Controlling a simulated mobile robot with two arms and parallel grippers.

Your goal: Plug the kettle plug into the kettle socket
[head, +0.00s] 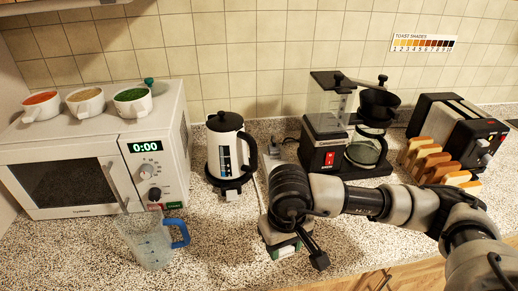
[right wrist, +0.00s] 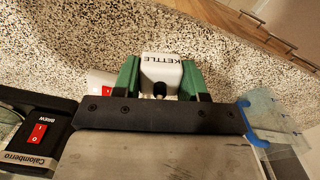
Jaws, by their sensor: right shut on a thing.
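My right gripper (head: 285,247) is low over the front of the counter in the head view. In the right wrist view its green fingers (right wrist: 162,78) are shut on the white kettle plug (right wrist: 163,67), whose top reads KETTLE. The white and black kettle (head: 227,147) stands on its base further back, left of the gripper. A small grey piece (head: 272,153) stands by the wall, right of the kettle; I cannot tell whether it is the kettle socket. My right arm and gripper hide part of the counter. My left gripper is not in view.
A microwave (head: 98,150) with several bowls stands at left, and a clear measuring cup (head: 150,243) in front of it. A coffee maker (head: 325,130) and a toaster (head: 455,130) stand behind my right arm. A white and red piece (right wrist: 99,80) shows beside the plug.

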